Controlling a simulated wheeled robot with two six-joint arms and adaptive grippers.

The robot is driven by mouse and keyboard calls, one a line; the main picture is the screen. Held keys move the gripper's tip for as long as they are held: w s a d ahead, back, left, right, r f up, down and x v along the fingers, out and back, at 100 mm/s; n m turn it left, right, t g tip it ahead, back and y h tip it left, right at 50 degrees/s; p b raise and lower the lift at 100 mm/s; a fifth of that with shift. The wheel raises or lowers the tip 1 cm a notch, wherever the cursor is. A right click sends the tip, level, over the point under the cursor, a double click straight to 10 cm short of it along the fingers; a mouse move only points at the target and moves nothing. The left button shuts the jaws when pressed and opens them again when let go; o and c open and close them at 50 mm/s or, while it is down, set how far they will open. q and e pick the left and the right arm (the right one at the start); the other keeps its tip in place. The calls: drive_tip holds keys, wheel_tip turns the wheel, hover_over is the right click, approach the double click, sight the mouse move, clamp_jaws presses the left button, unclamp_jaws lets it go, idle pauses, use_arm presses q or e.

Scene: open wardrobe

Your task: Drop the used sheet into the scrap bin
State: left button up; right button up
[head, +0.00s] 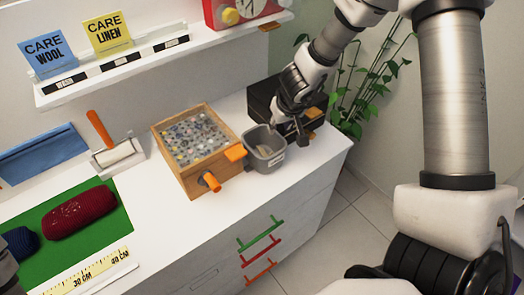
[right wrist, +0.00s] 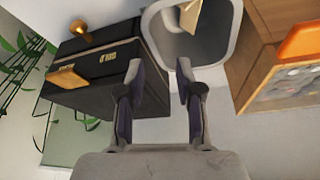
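The scrap bin (head: 250,143) is a small grey open-topped bin on the white counter; it also shows at the top of the right wrist view (right wrist: 227,48). A small beige piece (head: 266,152), which looks like the used sheet, lies inside the bin. It also shows inside the bin in the right wrist view (right wrist: 193,14). My right gripper (head: 286,137) is at the bin's far right side. In the right wrist view its two fingers (right wrist: 159,72) are apart with nothing between them, close to the bin's rim. My left gripper does not show clearly.
A wooden tray of buttons (head: 205,178) with orange knobs stands left of the bin. A black box (head: 262,98) stands behind it. A lint roller (head: 116,153) and a green mat (head: 105,225) with yarn are further left. A shelf (head: 150,60) overhangs the back.

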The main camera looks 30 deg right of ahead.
drive_tip(key=shift+r, duration=0.1)
drive_tip(key=v, duration=1.1)
drive_tip(key=shift+r, duration=0.4)
drive_tip(key=shift+s, duration=0.1)
drive_tip(key=s+f+n+g+h+b, duration=0.1)
drive_tip(key=s+f+n+g, duration=0.1)
drive_tip(key=s+f, duration=0.6)
drive_tip(key=s+f+n+g+h, duration=0.1)
drive_tip(key=s+f+n+g, duration=0.3)
drive_tip(key=f, duration=0.7)
drive_tip(key=s+f+n+g+h+b, duration=0.1)
drive_tip(key=s+f+h, duration=0.1)
drive_tip(key=s+f, duration=0.65)
drive_tip(key=s+a+f+m+t+y, duration=0.1)
drive_tip(key=a+f+m+y, duration=0.3)
drive_tip(key=a, duration=0.5)
wheel_tip(320, 180, down, 3)
drive_tip(key=shift+s+a+r+m+t+y, duration=0.15)
drive_tip(key=shift+s+a+m+t+y, duration=0.2)
drive_tip(key=shift+m+t, duration=0.35)
